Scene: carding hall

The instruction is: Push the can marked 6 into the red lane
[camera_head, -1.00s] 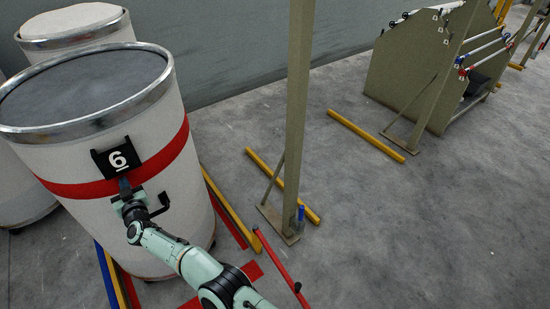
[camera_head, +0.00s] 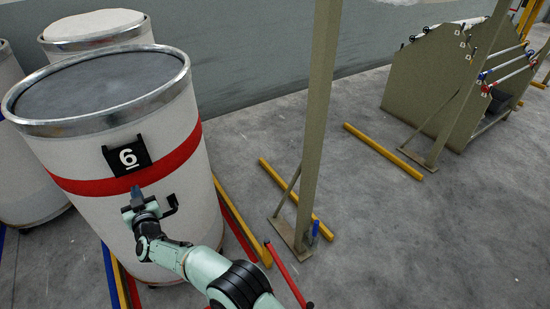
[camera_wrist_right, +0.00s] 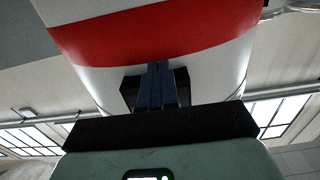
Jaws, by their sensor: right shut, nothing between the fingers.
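The can marked 6 (camera_head: 185,115) is a tall white drum with a metal rim and a red band, upright at the left of the head view. Its black number plate (camera_head: 127,157) faces me. My right gripper (camera_head: 137,189) is shut and empty at the can's near side, just below the plate. In the right wrist view, the closed fingers (camera_wrist_right: 157,84) point at the can wall (camera_wrist_right: 215,65); I cannot tell whether they touch it. Red floor strips (camera_head: 237,235) show beside the can's base; the can hides much of the floor marking. My left gripper is not in view.
More white cans (camera_head: 95,24) stand behind and left. A post (camera_head: 318,120) with a foot and brace stands right of the can. A red rod (camera_head: 286,274) is near the front. Yellow floor bars (camera_head: 384,151) and a rack (camera_head: 425,85) are right. Open floor lies at lower right.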

